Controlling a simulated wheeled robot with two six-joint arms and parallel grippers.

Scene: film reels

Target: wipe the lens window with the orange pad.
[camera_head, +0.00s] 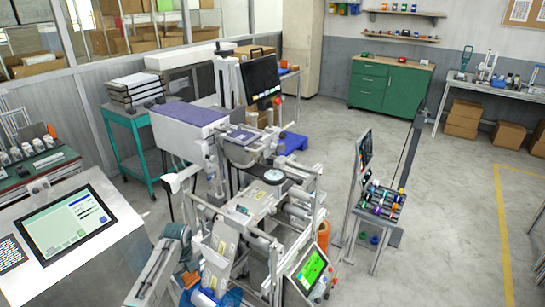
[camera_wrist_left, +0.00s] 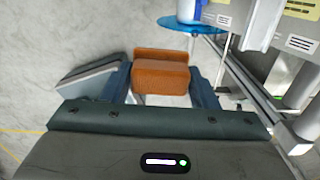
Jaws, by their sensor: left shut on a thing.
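The orange pad (camera_wrist_left: 160,76) is a small block with a raised back edge. In the left wrist view it sits between the two blue-grey fingers of my left gripper (camera_wrist_left: 160,88), which is shut on it. I cannot tell which part of the machine is the lens window. My right gripper is not in view.
A blue disc (camera_wrist_left: 190,24) and machine frame posts (camera_wrist_left: 300,128) are close ahead and to the right in the left wrist view. A console with a screen (camera_head: 68,225) stands at left. A small green display (camera_head: 311,268) is at the machine's front.

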